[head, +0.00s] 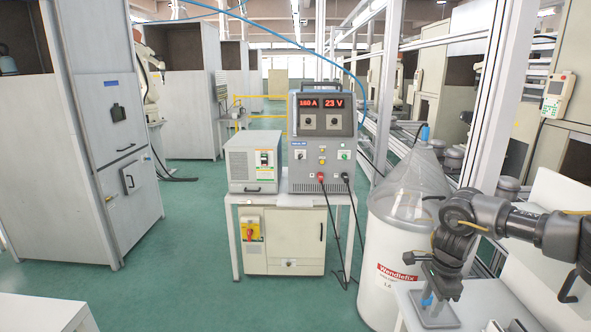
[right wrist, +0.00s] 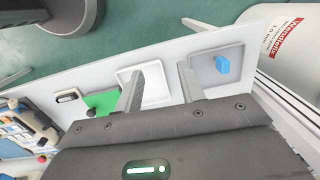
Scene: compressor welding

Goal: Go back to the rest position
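My right gripper (head: 430,284) hangs at the lower right of the head view, over the white table beside the big white drum. In the right wrist view my right gripper (right wrist: 158,76) has its two fingers apart with nothing between them. A small blue block (right wrist: 222,64) sits in a light grey tray (right wrist: 208,88), to the right of the fingers. The blue block (head: 427,300) is partly hidden by the gripper in the head view. My left gripper and arm are not in view.
A white drum (head: 388,262) with a clear cone top stands left of my right arm. A welding power unit (head: 322,150) stands on a cart (head: 291,200) ahead. The white table (right wrist: 252,42) also holds a white tray (right wrist: 154,88) and a green patch (right wrist: 101,102). Green floor (head: 185,240) is clear at left.

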